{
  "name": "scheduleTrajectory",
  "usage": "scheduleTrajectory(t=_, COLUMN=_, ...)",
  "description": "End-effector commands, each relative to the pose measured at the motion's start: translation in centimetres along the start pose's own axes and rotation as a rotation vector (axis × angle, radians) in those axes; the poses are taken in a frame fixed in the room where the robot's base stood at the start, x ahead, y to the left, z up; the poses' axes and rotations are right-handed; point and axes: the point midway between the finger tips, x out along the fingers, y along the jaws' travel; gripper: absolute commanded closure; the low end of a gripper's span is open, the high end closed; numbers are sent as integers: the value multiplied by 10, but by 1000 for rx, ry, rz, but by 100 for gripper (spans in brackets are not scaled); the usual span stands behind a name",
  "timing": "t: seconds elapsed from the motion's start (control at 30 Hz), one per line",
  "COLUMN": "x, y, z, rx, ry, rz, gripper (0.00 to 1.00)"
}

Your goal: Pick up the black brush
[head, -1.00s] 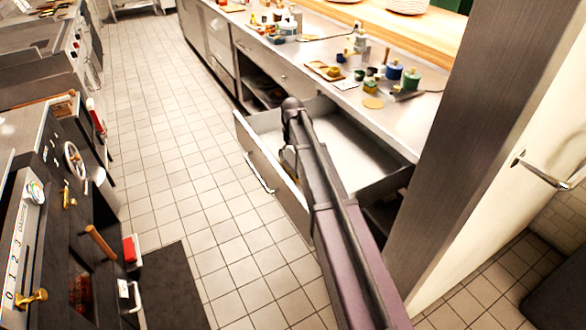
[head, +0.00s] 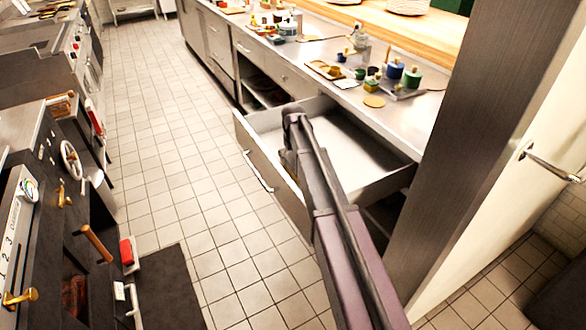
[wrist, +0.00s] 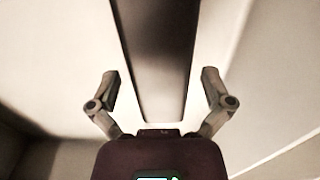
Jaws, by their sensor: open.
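A long dark bar (wrist: 152,50), which looks like the black brush, runs from the top edge of the wrist view down to a square end between my fingers. It lies against a pale surface that looks like the drawer's inside. My gripper (wrist: 160,75) is open, with one finger on each side of the bar and a gap to it on both sides. How far below the fingertips the bar lies I cannot tell. In the head view my arm reaches over the pulled-out drawer (head: 385,182) and hides my gripper and the bar.
The steel counter (head: 345,85) above the drawer holds jars, a board and a tray. A tall steel post (head: 475,110) stands right of the drawer. A stove (head: 45,215) with knobs and handles is at left. The tiled floor (head: 170,150) between is clear, with a dark mat (head: 165,290).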

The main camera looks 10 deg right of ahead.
Motion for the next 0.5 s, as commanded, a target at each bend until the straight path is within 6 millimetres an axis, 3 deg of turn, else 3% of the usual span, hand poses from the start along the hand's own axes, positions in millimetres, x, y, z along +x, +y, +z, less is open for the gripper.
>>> scheduleTrajectory(t=0.2, x=18, y=0, z=0, rx=0, ry=0, rz=0, gripper=0)
scheduleTrajectory(t=0.5, x=20, y=0, z=0, rx=0, ry=0, rz=0, gripper=0)
